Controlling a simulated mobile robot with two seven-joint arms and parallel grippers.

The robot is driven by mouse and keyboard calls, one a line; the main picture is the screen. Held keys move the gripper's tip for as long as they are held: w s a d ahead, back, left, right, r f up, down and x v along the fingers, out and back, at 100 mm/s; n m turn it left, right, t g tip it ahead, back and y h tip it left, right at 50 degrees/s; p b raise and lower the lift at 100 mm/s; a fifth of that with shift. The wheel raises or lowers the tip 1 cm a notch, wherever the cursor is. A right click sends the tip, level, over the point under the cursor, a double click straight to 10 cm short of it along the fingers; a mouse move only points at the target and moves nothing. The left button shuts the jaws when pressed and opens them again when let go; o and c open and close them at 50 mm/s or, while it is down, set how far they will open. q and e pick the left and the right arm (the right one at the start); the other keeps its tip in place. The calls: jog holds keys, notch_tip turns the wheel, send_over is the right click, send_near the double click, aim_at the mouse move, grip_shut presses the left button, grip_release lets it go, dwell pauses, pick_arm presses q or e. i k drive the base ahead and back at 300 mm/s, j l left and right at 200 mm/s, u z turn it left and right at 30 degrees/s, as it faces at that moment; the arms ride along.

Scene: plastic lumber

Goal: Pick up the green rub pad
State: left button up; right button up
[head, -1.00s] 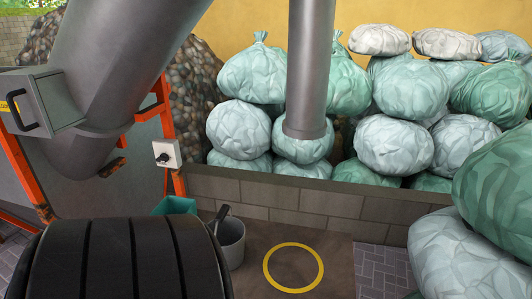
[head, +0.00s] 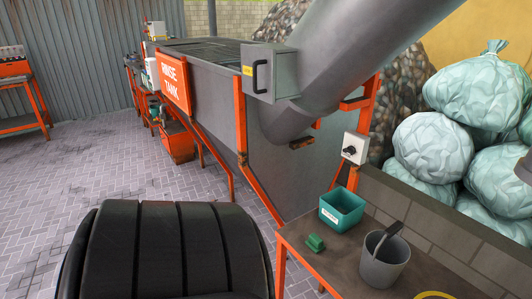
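A small green block (head: 315,243), which looks like the rub pad, lies on a dark bench top (head: 340,268) at the lower right of the head view. It sits in front of an open teal bin (head: 342,208) with a white label. A grey bucket (head: 384,262) with a dark handle sticking out stands to its right. Neither of my grippers shows in this view, and nothing is seen touching the block.
An orange-framed rinse tank (head: 215,85) with a large grey pipe (head: 350,50) stands behind the bench. A switch box (head: 354,148) is on its frame. Bags (head: 433,147) are piled at right. Paved floor (head: 85,160) at left is clear.

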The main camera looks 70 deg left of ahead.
aim_at(315, 244)
jog(key=u, duration=1.8)
